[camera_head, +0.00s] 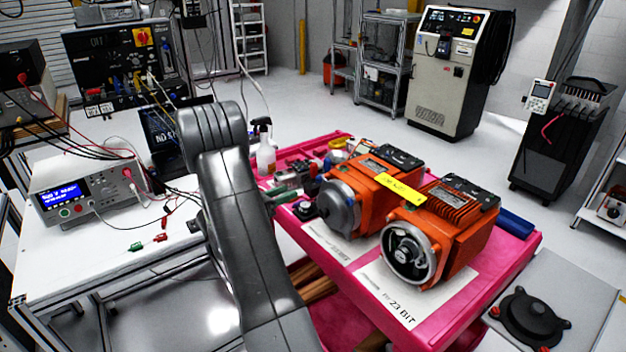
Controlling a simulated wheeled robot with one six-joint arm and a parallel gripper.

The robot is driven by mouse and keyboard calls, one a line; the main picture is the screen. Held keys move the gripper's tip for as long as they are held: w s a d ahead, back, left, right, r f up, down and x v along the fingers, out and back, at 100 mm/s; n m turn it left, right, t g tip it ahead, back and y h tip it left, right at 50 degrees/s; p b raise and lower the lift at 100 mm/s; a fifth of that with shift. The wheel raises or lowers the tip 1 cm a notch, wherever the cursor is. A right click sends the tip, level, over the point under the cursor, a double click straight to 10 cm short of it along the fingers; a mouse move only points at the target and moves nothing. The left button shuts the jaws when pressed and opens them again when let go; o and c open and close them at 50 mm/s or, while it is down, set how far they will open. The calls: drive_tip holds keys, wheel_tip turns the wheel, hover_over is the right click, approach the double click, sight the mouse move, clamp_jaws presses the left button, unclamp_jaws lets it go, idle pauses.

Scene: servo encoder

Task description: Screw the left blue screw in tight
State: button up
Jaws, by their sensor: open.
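Two orange servo motors sit side by side on the pink table (508,262). The left motor (377,205) has a grey round cover on its front end. The right motor (455,240) has an open round end (409,254) with a silver ring and a dark centre. My grey arm rises in front of the left part of the pink table. I cannot make out my gripper; the arm seems to hide it.
A yellow strip (401,188) lies across both motors. Printed white sheets (402,304) lie under them. Small tools and a spray bottle (265,150) stand behind my arm. A white bench with a power supply (88,190) is at left. A black round part (532,314) sits at lower right.

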sight(317, 181)
drive_tip(key=p+x, duration=0.2)
drive_tip(key=x, duration=0.8)
drive_tip(key=shift+a, duration=0.1)
drive_tip(key=shift+c, duration=0.2)
clamp_jaws()
drive_tip(key=shift+f, duration=0.1)
